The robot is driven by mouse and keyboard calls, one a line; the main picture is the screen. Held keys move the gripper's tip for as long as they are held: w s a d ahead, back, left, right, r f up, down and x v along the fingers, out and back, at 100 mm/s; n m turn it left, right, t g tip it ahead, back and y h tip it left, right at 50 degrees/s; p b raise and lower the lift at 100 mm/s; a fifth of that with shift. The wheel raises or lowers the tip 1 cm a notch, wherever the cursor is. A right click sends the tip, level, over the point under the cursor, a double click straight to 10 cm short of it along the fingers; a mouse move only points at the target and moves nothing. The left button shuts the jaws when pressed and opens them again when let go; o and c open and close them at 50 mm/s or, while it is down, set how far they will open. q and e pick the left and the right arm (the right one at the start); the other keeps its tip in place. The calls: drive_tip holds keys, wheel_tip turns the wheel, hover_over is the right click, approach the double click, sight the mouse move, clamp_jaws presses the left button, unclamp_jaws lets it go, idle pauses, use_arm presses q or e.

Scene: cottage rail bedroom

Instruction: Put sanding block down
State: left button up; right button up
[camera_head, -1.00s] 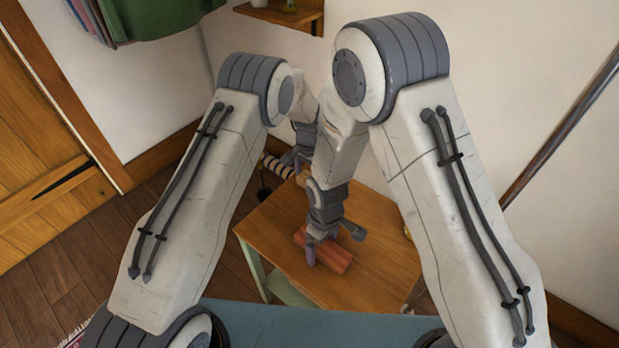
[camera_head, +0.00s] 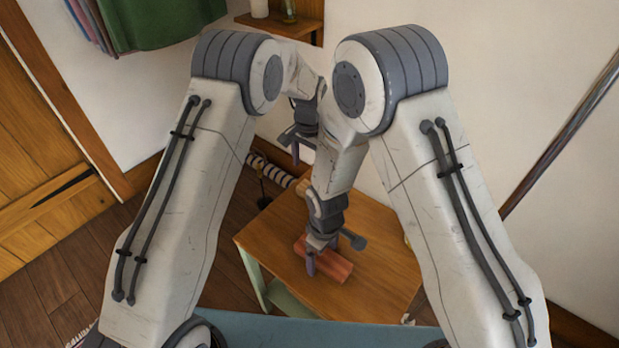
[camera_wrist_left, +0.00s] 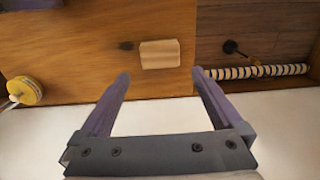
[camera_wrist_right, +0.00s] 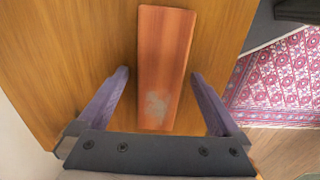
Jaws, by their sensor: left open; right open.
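A small tan block, which looks like the sanding block (camera_wrist_left: 160,54), lies on the wooden table (camera_wrist_left: 80,60) near its edge. It shows in the head view (camera_head: 302,187) at the table's far edge, partly behind my right arm. My left gripper (camera_head: 296,150) is open and empty, raised above and apart from the block; its fingers frame the block's near side in the left wrist view (camera_wrist_left: 160,76). My right gripper (camera_head: 330,255) is open low over the table, its fingers on either side of a long reddish block (camera_wrist_right: 165,60).
A yellow round item (camera_wrist_left: 24,90) shows at the table's other end. Walls stand close behind. A small shelf (camera_head: 280,25) hangs above.

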sight(301, 188)
use_arm(q)
wheel_tip(301, 188, up, 3)
drive_tip(key=shift+f, duration=0.2)
wheel_tip(301, 188, down, 12)
drive_tip(key=shift+f, duration=0.2)
drive_tip(key=c, duration=1.1)
